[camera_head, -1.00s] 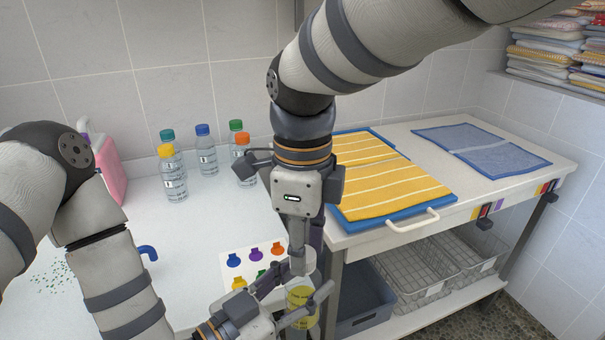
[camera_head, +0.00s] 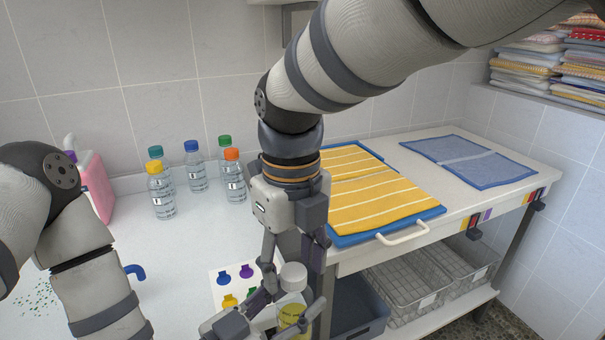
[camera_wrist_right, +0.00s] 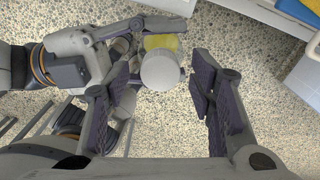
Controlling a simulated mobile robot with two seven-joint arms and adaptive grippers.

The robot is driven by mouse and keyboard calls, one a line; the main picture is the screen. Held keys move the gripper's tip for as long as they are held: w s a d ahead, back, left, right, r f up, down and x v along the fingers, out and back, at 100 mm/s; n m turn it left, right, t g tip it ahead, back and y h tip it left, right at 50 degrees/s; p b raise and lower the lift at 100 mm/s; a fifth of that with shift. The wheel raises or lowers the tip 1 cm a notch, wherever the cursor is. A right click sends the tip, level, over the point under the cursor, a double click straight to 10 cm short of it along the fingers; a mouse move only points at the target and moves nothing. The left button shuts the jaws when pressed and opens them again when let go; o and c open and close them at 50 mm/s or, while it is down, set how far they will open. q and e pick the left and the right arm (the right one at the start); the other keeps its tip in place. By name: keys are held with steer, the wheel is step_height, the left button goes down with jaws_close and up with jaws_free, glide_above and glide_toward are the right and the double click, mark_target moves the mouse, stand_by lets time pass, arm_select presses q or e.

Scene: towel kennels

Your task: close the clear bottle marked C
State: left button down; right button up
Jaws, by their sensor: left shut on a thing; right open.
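A clear bottle with a yellow label (camera_head: 291,315) is held upright in my left gripper (camera_head: 282,320), low in the head view. Its letter is not legible. A white cap (camera_head: 293,276) is at the bottle's top; I cannot tell whether it is fully tightened. My right gripper (camera_head: 291,262) is open above the bottle, with its fingers on either side of the cap. In the right wrist view the white cap (camera_wrist_right: 160,72) lies between the spread fingers, apart from both, with the yellow-labelled bottle (camera_wrist_right: 162,43) behind it and my left gripper (camera_wrist_right: 128,48) around the bottle.
Several clear bottles with coloured caps (camera_head: 195,170) and a pink jug (camera_head: 95,185) stand at the back of the white counter (camera_head: 190,260). A card with coloured marks (camera_head: 222,290) lies near the grippers. A table with a yellow striped towel (camera_head: 385,195) stands right; a grey bin (camera_head: 358,305) is below.

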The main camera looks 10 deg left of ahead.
steer(key=shift+a+r, duration=0.1)
steer(key=shift+r, duration=2.4)
steer(key=shift+c, duration=0.5)
